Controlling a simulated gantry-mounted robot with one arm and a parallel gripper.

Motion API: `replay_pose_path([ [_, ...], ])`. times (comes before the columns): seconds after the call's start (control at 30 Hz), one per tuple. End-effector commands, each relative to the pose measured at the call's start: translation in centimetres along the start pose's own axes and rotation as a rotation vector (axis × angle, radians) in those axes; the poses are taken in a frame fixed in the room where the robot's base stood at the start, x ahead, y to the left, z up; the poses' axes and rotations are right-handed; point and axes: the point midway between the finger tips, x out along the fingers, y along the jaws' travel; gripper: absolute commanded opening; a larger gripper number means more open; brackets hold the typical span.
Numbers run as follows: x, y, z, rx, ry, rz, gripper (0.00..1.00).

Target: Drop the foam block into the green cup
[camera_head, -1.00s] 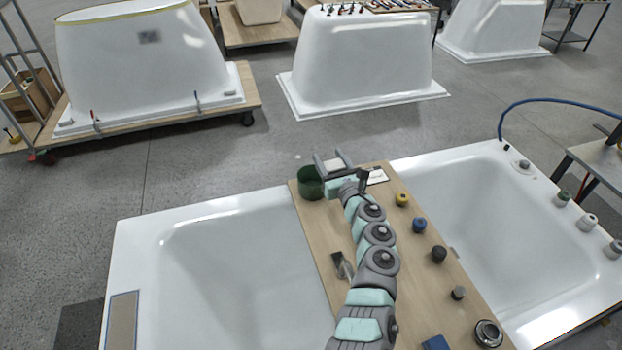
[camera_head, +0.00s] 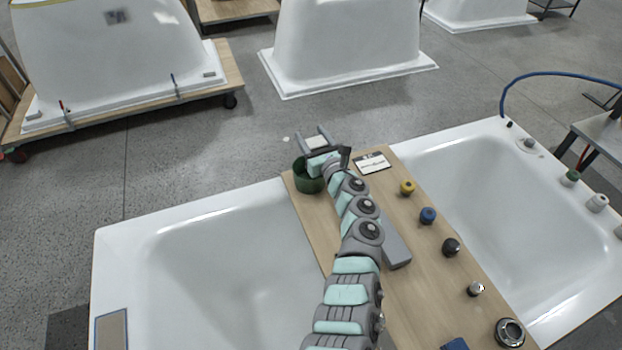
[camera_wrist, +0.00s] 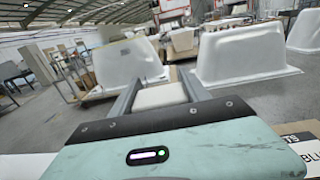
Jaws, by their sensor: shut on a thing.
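The green cup (camera_head: 309,180) stands at the far left corner of the wooden board in the head view. My gripper (camera_head: 312,141) is just above and beyond the cup's rim, and part of the cup is hidden behind it. In the wrist view my gripper (camera_wrist: 160,92) is shut on a pale, off-white foam block (camera_wrist: 160,97), held between its two grey fingers. The foam block also shows small and pale between the fingers in the head view (camera_head: 318,142). The cup is not visible in the wrist view.
The wooden board (camera_head: 420,290) lies across a white bathtub shell (camera_head: 190,215). Yellow (camera_head: 407,187), blue (camera_head: 428,215) and dark (camera_head: 451,247) knobs stand along its right side. A label card (camera_head: 371,163) lies right of my gripper. Open floor lies beyond the tub.

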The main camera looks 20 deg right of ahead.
Motion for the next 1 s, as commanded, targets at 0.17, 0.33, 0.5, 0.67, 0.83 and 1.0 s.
replay_pose_path([
  [0.17, 0.04, 0.05, -1.14, 0.001, -0.001, 0.000, 0.14],
  [0.33, 0.04, 0.05, -1.24, 0.000, 0.000, 0.000, 0.14],
  [0.5, 0.03, 0.03, -1.23, 0.000, 0.000, 0.000, 0.56],
  [0.67, 0.02, 0.02, -1.24, 0.000, 0.000, 0.000, 0.69],
  [0.83, 0.02, 0.02, -1.25, 0.000, 0.000, 0.000, 0.79],
  [1.0, 0.01, 0.01, -1.26, 0.000, 0.000, 0.000, 0.79],
])
